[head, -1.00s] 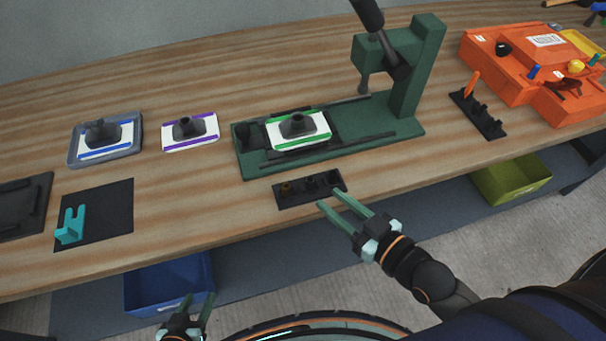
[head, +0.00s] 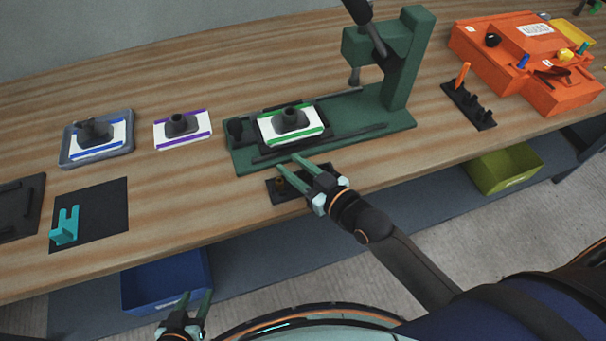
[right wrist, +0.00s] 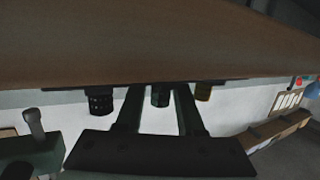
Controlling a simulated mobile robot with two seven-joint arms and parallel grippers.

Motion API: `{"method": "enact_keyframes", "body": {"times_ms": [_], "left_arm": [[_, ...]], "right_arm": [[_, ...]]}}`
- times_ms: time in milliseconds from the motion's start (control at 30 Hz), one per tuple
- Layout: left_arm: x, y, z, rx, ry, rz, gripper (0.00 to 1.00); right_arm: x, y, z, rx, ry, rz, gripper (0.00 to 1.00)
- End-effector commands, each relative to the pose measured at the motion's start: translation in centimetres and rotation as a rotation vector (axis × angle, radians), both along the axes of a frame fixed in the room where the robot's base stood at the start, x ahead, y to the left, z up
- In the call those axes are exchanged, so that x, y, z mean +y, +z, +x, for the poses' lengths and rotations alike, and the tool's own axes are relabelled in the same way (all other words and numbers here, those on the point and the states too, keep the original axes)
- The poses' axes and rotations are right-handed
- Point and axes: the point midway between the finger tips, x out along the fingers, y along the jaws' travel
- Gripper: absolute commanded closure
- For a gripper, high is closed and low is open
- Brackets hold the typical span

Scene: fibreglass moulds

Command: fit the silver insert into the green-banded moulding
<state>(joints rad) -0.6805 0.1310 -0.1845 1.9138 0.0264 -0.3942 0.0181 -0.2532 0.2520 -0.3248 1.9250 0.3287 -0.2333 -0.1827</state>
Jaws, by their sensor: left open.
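The green-banded moulding (head: 312,133), a white plate with green stripes and a dark raised boss, lies in the cradle of the green press. My right gripper (head: 289,163) is open over the small black insert rack (head: 276,196), hiding much of it. In the right wrist view its fingers (right wrist: 158,92) stand on either side of a middle grey insert (right wrist: 160,96), which may be the silver one; its colour is dim. A dark knurled insert (right wrist: 102,100) and a brass insert (right wrist: 204,92) flank it. My left gripper (head: 197,302) is open and empty, low in front of the bench.
The green press (head: 402,75) stands right of the moulding. A purple-banded moulding (head: 183,140) and a blue-banded one in a grey tray (head: 66,160) lie left. A teal bracket (head: 65,228) sits on a black mat. An orange mould (head: 510,75) is far right. Blue (head: 165,283) and green (head: 503,168) bins are below.

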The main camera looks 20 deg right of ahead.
Motion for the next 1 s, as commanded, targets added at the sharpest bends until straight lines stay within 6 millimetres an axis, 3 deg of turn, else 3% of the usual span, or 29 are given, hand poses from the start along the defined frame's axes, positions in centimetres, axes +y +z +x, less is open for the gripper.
{"method": "enact_keyframes", "body": {"times_ms": [267,600,1000], "left_arm": [[0.02,0.03,0.07,-0.002,-0.001,0.0,0.5],[0.02,0.04,0.1,-0.002,0.0,0.001,0.5],[0.04,0.06,0.12,-0.003,0.0,0.001,0.5]], "right_arm": [[0.12,-0.06,0.2,0.0,0.001,0.0,0.64],[0.1,-0.06,0.18,0.0,0.0,-0.001,1.0],[0.09,-0.03,0.18,0.0,0.0,-0.001,1.0]]}}
